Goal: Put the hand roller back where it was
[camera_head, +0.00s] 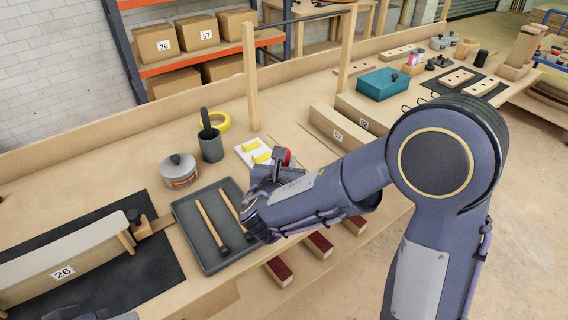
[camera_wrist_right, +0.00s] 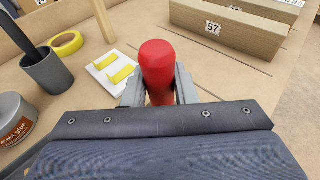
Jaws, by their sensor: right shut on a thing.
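My right gripper (camera_head: 276,168) is over the bench, just right of the dark grey tray (camera_head: 183,217) in the head view. In the right wrist view its fingers (camera_wrist_right: 158,88) are shut on a red rounded part of the hand roller (camera_wrist_right: 157,62). The hand roller also shows as a red and dark piece in the head view (camera_head: 284,157); the rest of it is hidden by the gripper. The tray holds two wooden-handled tools (camera_head: 212,228) with dark heads. Only a sliver of my left arm shows at the bottom left, its jaws unclear.
A white pad with yellow pieces (camera_head: 249,144) lies beyond the gripper, near a grey cup (camera_head: 211,146), yellow tape (camera_head: 222,120) and a glue can (camera_head: 179,171). Block 57 (camera_head: 327,128) stands to the right. A wooden post (camera_head: 250,80) rises behind. Maroon-faced blocks (camera_head: 280,271) line the front edge.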

